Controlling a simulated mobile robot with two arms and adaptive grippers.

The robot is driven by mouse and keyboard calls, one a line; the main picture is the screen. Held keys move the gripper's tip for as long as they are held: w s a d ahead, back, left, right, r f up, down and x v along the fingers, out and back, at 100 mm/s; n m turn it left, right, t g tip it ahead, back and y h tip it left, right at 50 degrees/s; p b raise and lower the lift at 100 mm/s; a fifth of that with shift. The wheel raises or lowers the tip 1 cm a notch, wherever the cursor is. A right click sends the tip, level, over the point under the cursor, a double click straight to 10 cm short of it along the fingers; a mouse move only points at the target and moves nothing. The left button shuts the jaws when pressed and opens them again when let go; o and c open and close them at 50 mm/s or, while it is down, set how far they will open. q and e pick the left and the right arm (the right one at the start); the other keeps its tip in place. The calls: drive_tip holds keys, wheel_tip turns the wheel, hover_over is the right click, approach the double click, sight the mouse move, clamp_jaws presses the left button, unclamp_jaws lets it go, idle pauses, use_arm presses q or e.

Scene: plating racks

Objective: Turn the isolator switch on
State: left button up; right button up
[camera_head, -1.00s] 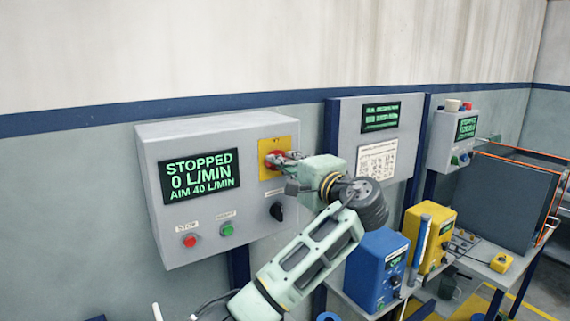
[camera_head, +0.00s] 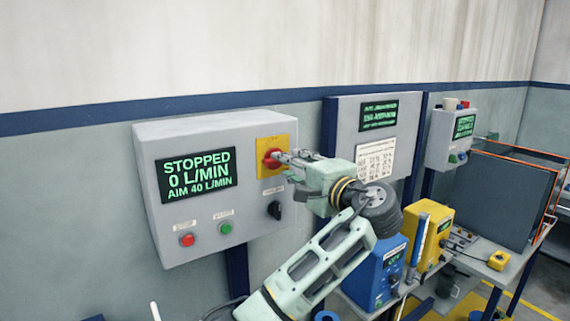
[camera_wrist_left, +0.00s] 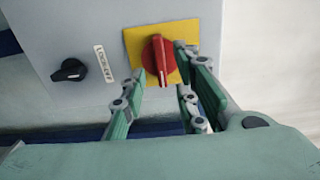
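The isolator switch is a red rotary handle (camera_head: 270,159) on a yellow plate (camera_head: 262,170), at the upper right of a grey control box (camera_head: 205,200). In the left wrist view the red handle (camera_wrist_left: 159,60) stands nearly upright on its yellow plate (camera_wrist_left: 135,38). My left gripper (camera_head: 280,156) points at the handle from the right. In the left wrist view the left gripper (camera_wrist_left: 160,78) has its fingers spread, one on each side of the handle, with gaps visible. Whether any fingertip touches it is unclear. My right gripper is in neither view.
The box has a display (camera_head: 196,175) reading "STOPPED 0 L/MIN AIM 40 L/MIN", a red button (camera_head: 187,240), a green button (camera_head: 226,228) and a black knob (camera_head: 275,210). Blue (camera_head: 375,275) and yellow (camera_head: 430,235) units stand on a bench at right.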

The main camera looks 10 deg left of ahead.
use_arm(q)
drive_tip(key=v, duration=0.9)
drive_tip(key=shift+d, duration=0.1)
